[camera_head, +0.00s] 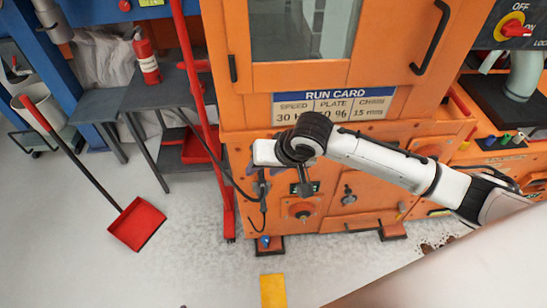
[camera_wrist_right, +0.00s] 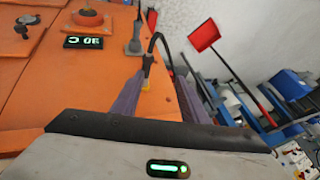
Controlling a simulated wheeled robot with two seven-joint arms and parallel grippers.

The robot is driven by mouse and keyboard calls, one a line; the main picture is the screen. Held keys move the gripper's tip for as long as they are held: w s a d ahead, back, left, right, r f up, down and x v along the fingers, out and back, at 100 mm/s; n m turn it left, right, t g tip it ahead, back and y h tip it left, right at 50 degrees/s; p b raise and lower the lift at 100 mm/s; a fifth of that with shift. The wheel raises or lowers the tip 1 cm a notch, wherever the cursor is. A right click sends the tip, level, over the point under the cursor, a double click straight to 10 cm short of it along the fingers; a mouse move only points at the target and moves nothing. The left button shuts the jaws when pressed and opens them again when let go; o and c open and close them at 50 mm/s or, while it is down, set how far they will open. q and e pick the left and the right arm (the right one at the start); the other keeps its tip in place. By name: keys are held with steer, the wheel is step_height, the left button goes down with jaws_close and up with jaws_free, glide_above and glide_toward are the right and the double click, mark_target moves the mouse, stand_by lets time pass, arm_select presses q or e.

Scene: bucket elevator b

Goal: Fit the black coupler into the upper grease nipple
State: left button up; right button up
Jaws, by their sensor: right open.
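I cannot clearly make out the upper grease nipple. My left gripper is not in view.
The orange machine (camera_head: 340,215) carries knobs and a small lit display (camera_wrist_right: 83,42). A red upright post (camera_head: 208,120) stands just left of my gripper. A red dustpan (camera_head: 137,223) and a grey bench (camera_head: 160,92) are further left. The floor between is clear.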

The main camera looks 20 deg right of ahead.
mark_target(263, 170)
steer(key=shift+m+h, duration=0.6)
steer(key=w+f, duration=0.2)
steer(key=w+d+f+b, duration=0.1)
steer(key=w+f, duration=0.1)
steer(key=w+f+b, duration=0.1)
steer(key=f, duration=0.2)
steer(key=shift+w+d+f, duration=0.1)
steer(key=shift+w+d, duration=0.25)
steer(key=shift+w, duration=0.05)
jaws_close()
